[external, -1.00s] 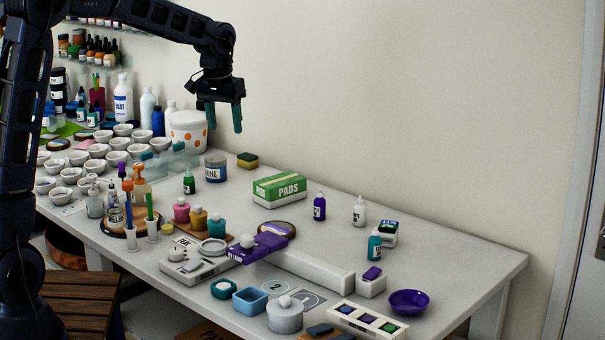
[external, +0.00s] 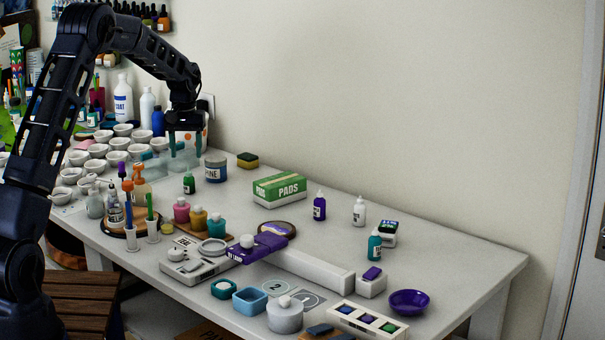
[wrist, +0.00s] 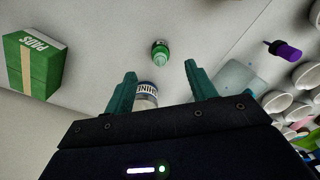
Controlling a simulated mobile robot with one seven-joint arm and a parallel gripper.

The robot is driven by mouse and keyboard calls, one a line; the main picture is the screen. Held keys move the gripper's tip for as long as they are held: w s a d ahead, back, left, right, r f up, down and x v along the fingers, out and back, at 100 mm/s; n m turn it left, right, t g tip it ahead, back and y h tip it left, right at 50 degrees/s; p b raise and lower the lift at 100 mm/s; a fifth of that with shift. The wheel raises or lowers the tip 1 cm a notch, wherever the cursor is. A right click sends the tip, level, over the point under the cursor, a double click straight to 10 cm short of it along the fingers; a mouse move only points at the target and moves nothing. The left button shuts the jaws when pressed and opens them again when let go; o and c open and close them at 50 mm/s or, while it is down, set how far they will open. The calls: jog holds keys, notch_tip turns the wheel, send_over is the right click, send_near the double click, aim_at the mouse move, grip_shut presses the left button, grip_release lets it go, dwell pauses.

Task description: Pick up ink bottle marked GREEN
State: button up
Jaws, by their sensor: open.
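A small green ink bottle (external: 189,184) with a green cap stands upright on the table, left of the blue-grey jar. Its label is too small to read. In the wrist view the green bottle (wrist: 160,51) is just beyond my fingertips, roughly centred between them. My gripper (external: 185,154) is open and empty, pointing down, and appears above and behind the bottle in the external view.
The jar (external: 215,170) is close to the bottle's right; the jar (wrist: 146,92) also shows between my fingers lower down. A green PADS box (external: 279,189) stands farther right. White bowls (external: 117,157) crowd the left.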

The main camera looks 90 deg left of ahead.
aim_at(189, 173)
notch_tip(189, 173, down, 5)
jog(key=shift+r, duration=0.1)
jog(key=shift+w+a+f, duration=0.1)
jog(key=shift+a+f, duration=0.1)
jog(key=shift+f, duration=1.1)
jog(key=shift+w+a+f, duration=0.1)
jog(key=shift+a+f, duration=0.1)
jog(key=shift+f, duration=1.05)
jog(key=c, duration=1.2)
jog(key=shift+o, duration=0.2)
jog(key=shift+r, duration=0.1)
